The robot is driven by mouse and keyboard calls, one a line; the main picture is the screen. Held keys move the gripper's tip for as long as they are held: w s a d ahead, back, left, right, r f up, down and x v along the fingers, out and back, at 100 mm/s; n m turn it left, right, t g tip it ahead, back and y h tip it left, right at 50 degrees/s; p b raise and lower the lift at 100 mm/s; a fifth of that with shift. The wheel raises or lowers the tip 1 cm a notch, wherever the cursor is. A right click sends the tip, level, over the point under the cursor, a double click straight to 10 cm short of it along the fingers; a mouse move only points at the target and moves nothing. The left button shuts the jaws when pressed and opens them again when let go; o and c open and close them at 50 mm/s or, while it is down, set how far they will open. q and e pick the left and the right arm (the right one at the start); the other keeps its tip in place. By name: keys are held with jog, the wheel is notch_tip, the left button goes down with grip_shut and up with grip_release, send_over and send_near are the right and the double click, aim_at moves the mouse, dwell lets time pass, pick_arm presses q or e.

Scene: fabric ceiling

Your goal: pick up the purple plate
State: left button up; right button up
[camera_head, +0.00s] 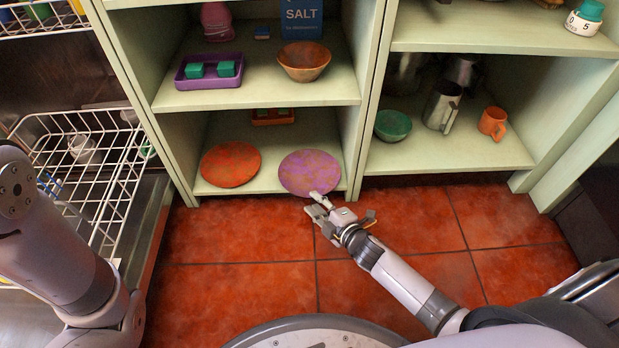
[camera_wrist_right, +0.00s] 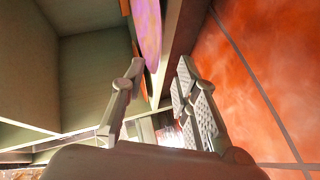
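The purple plate (camera_head: 308,170), mottled with orange-brown, lies on the bottom shelf of the left green cabinet, its near rim at the shelf's front edge. My right gripper (camera_head: 319,200) is at that near rim, one fingertip overlapping it in the head view. In the right wrist view the plate (camera_wrist_right: 149,30) appears edge-on, its near end between the tips of my open right gripper (camera_wrist_right: 161,72). I cannot tell whether a finger touches it. My left arm shows at the left, but its gripper is out of view.
An orange-red plate (camera_head: 231,165) lies left of the purple one. An orange tray (camera_head: 273,117) is behind. The shelf above (camera_head: 255,95) hangs over the plates. A white wire rack (camera_head: 75,140) stands left. The right cabinet holds a green bowl (camera_head: 392,125) and orange mug (camera_head: 492,123).

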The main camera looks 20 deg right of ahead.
aim_at(306, 195)
jog(key=b+x, duration=0.4)
jog(key=x, duration=0.1)
jog(key=shift+a+r, duration=0.1)
jog(key=shift+a, duration=0.05)
jog(key=shift+w, duration=0.1)
grip_shut()
jog(key=shift+r, duration=0.15)
dwell(0.5)
